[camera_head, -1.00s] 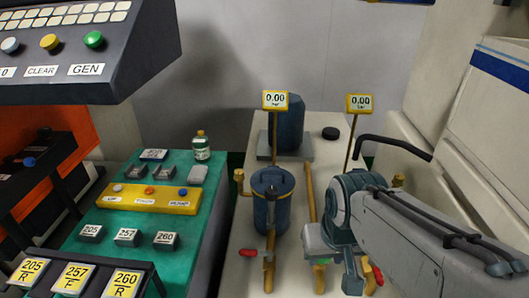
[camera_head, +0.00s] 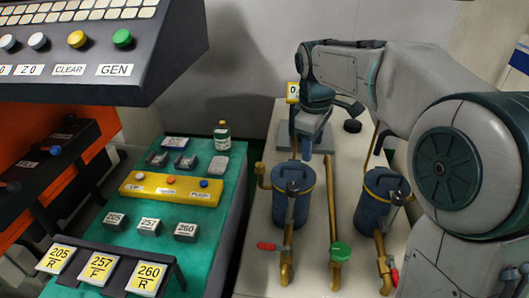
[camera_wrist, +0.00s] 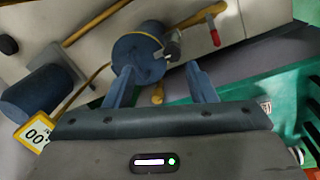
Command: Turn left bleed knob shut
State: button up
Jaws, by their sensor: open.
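The left blue canister (camera_head: 293,193) has a dark fitting (camera_head: 293,187) on its lid and a small brass knob on a stub (camera_head: 261,171) at its left side. No label shows which part is the bleed knob. My gripper (camera_head: 308,150) is above and behind this canister, pointing down. In the wrist view my gripper (camera_wrist: 160,72) is open and empty. Its fingers are apart on either side of the canister's near edge, with the canister (camera_wrist: 137,56) beyond them and the brass stub (camera_wrist: 157,92) showing between them. Contact cannot be told.
A second blue canister (camera_head: 382,200) stands to the right. The left yellow gauge (camera_head: 293,92) is partly hidden by my arm. A green bench (camera_head: 222,228) with a bottle (camera_head: 222,135) lies left.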

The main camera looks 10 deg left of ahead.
jog(key=w+a+n+p, duration=0.1)
jog(key=w+a+n, duration=0.55)
jog(key=a, duration=0.25)
jog(key=n+g, duration=0.1)
jog(key=n, duration=0.3)
send_over(260, 164)
notch_tip(260, 164, down, 3)
jog(key=shift+m+y, duration=0.25)
jog(key=shift+y, duration=0.05)
notch_tip(260, 164, down, 14)
jog(key=shift+s+f+p, duration=0.1)
jog(key=shift+p, duration=0.3)
jog(key=c, duration=1)
